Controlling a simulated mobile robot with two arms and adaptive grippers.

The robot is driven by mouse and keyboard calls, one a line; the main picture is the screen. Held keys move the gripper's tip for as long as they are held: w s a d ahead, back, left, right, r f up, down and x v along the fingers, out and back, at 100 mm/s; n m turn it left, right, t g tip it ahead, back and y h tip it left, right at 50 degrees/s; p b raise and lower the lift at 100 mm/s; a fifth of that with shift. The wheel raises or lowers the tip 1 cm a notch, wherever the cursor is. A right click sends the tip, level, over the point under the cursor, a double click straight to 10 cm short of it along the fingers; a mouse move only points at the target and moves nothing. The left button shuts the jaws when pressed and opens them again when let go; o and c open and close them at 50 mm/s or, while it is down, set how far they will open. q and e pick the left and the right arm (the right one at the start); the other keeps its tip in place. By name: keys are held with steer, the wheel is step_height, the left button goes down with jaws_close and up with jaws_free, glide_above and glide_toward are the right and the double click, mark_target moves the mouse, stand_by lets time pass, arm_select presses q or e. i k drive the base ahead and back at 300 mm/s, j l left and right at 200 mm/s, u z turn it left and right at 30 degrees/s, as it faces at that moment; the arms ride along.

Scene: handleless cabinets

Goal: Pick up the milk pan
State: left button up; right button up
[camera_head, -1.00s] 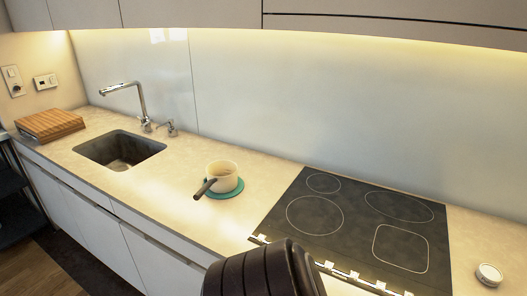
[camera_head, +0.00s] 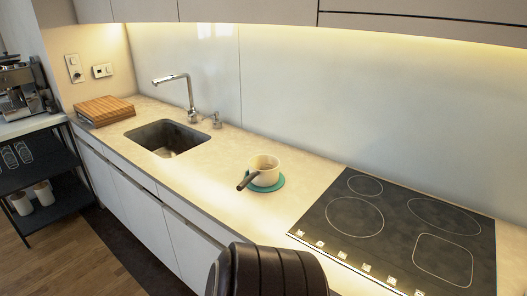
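The milk pan (camera_head: 264,171) is a small cream pot with a dark handle (camera_head: 247,180) that points toward the counter's front edge, lower left. It stands upright on a round teal mat (camera_head: 279,183) on the counter, between the sink and the cooktop. A dark ribbed part of my own arm shows at the bottom centre, below the pan and apart from it. Neither of my grippers shows in this view.
The sink (camera_head: 168,139) with its tap (camera_head: 188,95) is left of the pan. A wooden board (camera_head: 104,110) lies further left. The black cooktop (camera_head: 400,232) is to the right. A coffee machine (camera_head: 20,88) stands at far left. The counter around the pan is clear.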

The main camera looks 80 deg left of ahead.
mark_target(264, 169)
steer(key=u, duration=2.05)
steer(key=i+l+u, duration=0.15)
steer(key=u, duration=0.2)
steer(key=i+l+u, duration=0.2)
steer(key=u, duration=0.15)
steer(key=i+l+u, duration=0.35)
steer(key=k+j, duration=0.1)
